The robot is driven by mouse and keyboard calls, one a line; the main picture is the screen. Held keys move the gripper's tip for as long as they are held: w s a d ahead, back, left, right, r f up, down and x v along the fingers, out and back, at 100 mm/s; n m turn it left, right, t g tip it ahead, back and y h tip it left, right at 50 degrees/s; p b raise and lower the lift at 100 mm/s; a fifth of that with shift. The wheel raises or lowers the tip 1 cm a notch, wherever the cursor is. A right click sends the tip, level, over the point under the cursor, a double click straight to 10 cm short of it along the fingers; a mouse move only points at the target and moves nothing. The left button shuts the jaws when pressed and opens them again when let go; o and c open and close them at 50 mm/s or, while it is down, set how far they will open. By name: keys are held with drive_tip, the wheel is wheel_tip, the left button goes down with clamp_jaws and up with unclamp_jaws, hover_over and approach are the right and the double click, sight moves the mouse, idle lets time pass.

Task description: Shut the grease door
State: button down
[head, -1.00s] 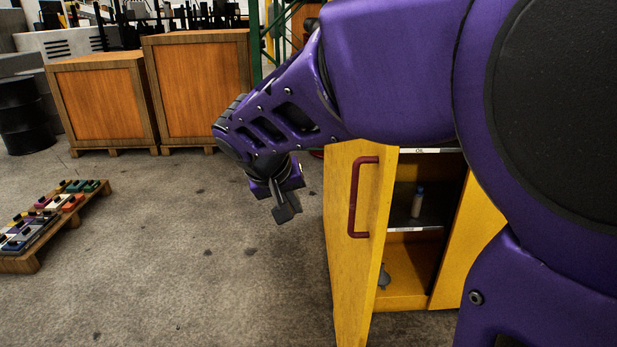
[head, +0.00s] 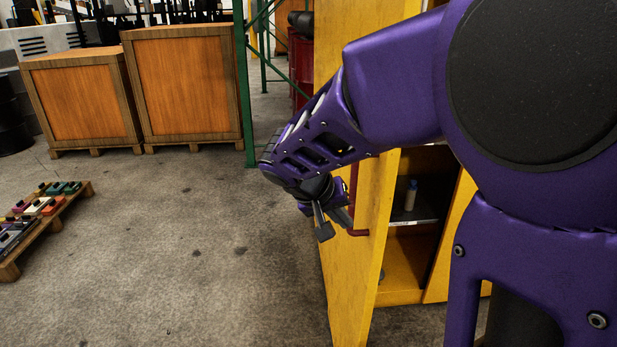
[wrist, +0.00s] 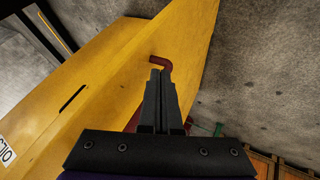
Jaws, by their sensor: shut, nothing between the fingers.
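The yellow grease door (head: 347,270) stands open in the head view, swung out from its yellow cabinet (head: 462,240). Its dark red handle (head: 357,232) is mostly hidden behind my gripper (head: 331,228). My gripper is shut and empty, in front of the door's outer face near the handle's lower end. In the wrist view, the door (wrist: 110,70) fills the left and middle. The shut fingers of my gripper (wrist: 160,75) overlap the red handle (wrist: 161,62), whose bent end shows just past the tips. I cannot tell whether they touch.
Inside the cabinet, a small bottle (head: 411,196) stands on a shelf (head: 412,221). A low pallet with coloured items (head: 45,225) lies on the floor at left. Large wooden crates (head: 185,88) stand behind, beside a green rack post (head: 243,100). The floor left of the door is clear.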

sight(374, 230)
drive_tip(key=shift+w+d+f, duration=0.15)
drive_tip(key=shift+d+f, duration=0.1)
drive_tip(key=shift+d, duration=0.6)
drive_tip(key=shift+w+d+f, duration=0.15)
drive_tip(key=shift+d+f, duration=0.15)
drive_tip(key=shift+d, duration=0.5)
drive_tip(key=shift+w+d+f, duration=0.15)
drive_tip(key=shift+d+f, duration=0.1)
drive_tip(key=shift+d, duration=0.6)
